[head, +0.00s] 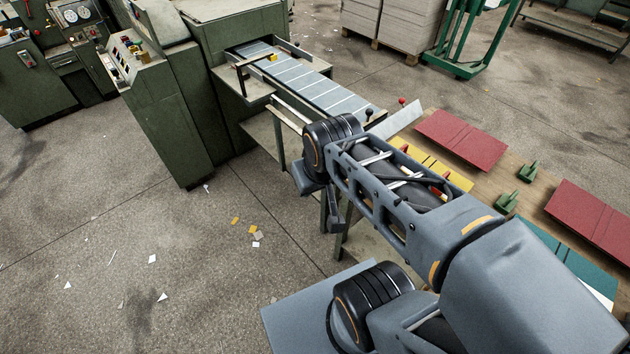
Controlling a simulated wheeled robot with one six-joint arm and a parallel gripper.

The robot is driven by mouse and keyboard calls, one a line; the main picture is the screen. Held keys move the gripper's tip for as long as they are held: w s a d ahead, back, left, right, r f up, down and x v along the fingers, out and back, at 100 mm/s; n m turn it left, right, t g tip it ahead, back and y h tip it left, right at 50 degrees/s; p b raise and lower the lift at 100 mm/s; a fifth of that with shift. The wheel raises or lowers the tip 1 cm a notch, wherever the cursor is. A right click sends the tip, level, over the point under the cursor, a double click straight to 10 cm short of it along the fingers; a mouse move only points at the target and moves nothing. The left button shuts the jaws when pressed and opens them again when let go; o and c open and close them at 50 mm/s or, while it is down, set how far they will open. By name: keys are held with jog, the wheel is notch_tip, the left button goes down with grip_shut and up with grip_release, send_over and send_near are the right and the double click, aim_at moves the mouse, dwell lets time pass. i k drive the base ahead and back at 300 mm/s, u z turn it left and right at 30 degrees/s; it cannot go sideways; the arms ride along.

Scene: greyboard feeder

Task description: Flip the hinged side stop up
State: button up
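The feeder's slatted grey bed (313,86) runs from the green machine toward my arm, with low rails along its sides. A pale metal plate (396,121) stands tilted at its near end, partly behind my arm. It may be the hinged side stop, but I cannot be sure. A black knob (368,112) and a red knob (402,101) are close to it. My gripper (335,218) seems to be the dark part hanging below my arm's far joint, left of the bed's near end and apart from the plate. Its fingers cannot be made out.
A wooden table (494,177) on the right bears red covers (460,139), yellow and teal pieces, and green clamps (529,171). The green machine (240,35) and its control console (165,110) stand at upper left. Open floor with paper scraps lies at left.

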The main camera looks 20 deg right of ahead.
aim_at(392, 125)
jog(key=z, duration=0.75)
jog(key=k, duration=1.35)
jog(key=u, duration=1.1)
jog(key=i, duration=2.3)
jog(key=z, duration=0.4)
jog(key=i, duration=0.95)
jog(key=z, duration=1.5)
jog(key=i, duration=0.7)
jog(key=z, duration=0.65)
